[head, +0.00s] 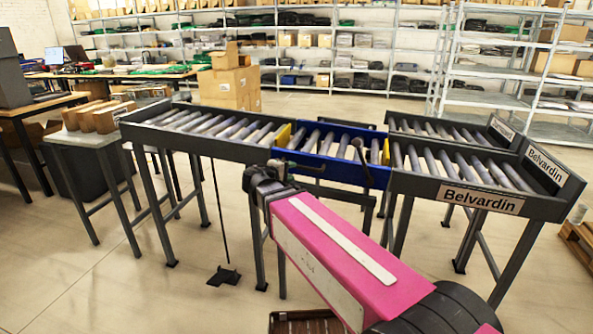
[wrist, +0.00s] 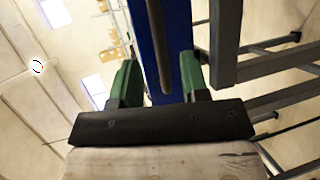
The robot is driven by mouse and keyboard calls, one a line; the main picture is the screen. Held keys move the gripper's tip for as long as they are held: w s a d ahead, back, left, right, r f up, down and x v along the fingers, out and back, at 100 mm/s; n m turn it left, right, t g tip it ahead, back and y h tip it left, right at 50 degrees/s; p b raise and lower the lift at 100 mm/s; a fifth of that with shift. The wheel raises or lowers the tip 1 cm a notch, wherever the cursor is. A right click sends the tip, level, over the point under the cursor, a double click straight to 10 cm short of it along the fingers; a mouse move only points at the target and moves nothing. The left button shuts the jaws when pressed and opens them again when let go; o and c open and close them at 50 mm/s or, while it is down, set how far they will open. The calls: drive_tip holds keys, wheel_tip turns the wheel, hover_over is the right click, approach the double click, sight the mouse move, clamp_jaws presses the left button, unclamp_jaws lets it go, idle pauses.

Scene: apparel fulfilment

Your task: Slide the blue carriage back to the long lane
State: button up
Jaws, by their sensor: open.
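The blue carriage (head: 330,172), with rollers and yellow end plates, sits in the gap between the left roller conveyor (head: 205,143) and the two right-hand lanes marked "Belvardín" (head: 478,198). It appears roughly in line with the front right lane. In the wrist view, the carriage's blue side (wrist: 174,18) rises ahead, with a dark bar (wrist: 158,45) running along it. My gripper (wrist: 158,76) is open, its green fingers apart on either side of the bar. I cannot tell whether they touch anything.
A small side table with cartons (head: 98,117) stands left of the left conveyor. Stacked cardboard boxes (head: 228,82) stand behind it. Dark conveyor legs (head: 484,250) stand around my arm. Stocked shelves line the back. The floor at front left is mostly clear.

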drive_tip(key=shift+v, duration=2.1)
drive_tip(key=s+d+f+m+g+y, duration=0.3)
drive_tip(key=d+f, duration=0.3)
drive_tip(key=f, duration=0.3)
drive_tip(key=s+d+f+m+g+y, duration=0.3)
drive_tip(key=s+d+f+g, duration=0.1)
drive_tip(key=d+f, duration=0.3)
drive_tip(key=s+d+f+m+g+y, duration=0.3)
drive_tip(key=d+f, duration=0.3)
drive_tip(key=f, duration=0.4)
drive_tip(key=shift+d+f+m+g+y, duration=0.3)
drive_tip(key=shift+m+g+y, duration=0.25)
drive_tip(key=shift+g, duration=0.35)
drive_tip(key=shift+s+a, duration=0.15)
